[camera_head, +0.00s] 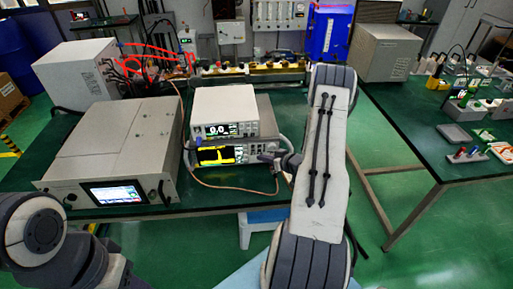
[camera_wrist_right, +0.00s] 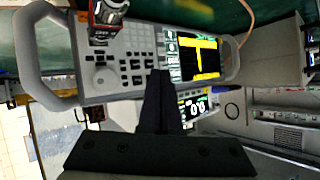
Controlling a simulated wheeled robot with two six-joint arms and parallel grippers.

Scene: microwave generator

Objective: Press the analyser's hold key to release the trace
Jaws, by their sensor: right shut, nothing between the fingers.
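The analyser (camera_head: 216,155) is the lower bench instrument, with a yellow trace on its dark screen. In the right wrist view it appears turned over: its screen (camera_wrist_right: 203,58) is at the right and its keypad (camera_wrist_right: 130,62) and round knob are at the left. My right gripper (camera_head: 268,157) is shut and empty, in front of the right part of the panel. In the wrist view its dark fingertips (camera_wrist_right: 160,73) overlap the panel between keypad and screen; contact cannot be told. The hold key's label is not readable. My left gripper is out of view.
A white meter (camera_head: 226,111) showing digits sits on the analyser. A large grey generator (camera_head: 115,150) with a lit screen stands to the left. A cable (camera_head: 235,190) loops in front of the analyser, and a red-and-black connector (camera_wrist_right: 108,12) shows by its panel.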

